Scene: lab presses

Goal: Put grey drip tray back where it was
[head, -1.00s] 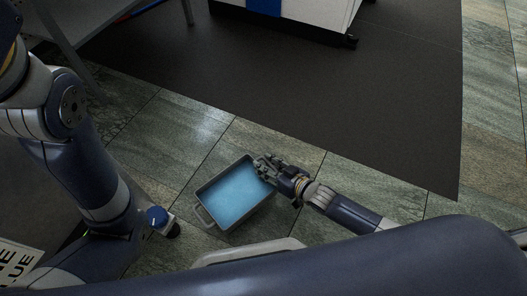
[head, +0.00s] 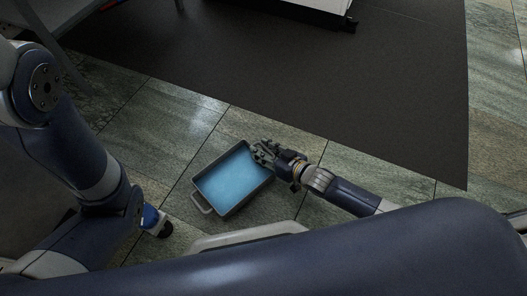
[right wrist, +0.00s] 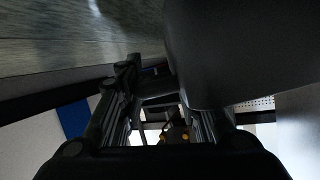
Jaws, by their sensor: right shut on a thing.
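The grey drip tray (head: 236,211) holds blue liquid and shows low in the middle of the head view, over the stone-tiled floor. One handle (head: 201,204) sticks out free at its lower left side. My right gripper (head: 262,153) is shut on the tray at its upper right side. The gripper covers that part of the rim. In the right wrist view, a large dark surface, seemingly the tray (right wrist: 215,50), fills the upper right beside the fingers. I cannot tell whether the tray touches the floor. My left gripper is not in view; only my left arm shows.
A dark mat (head: 330,80) covers the floor beyond the tray. A white cabinet on casters (head: 310,8) stands at the top. A grey table frame (head: 50,40) is at the upper left. Bare tiles (head: 165,110) lie left of the tray.

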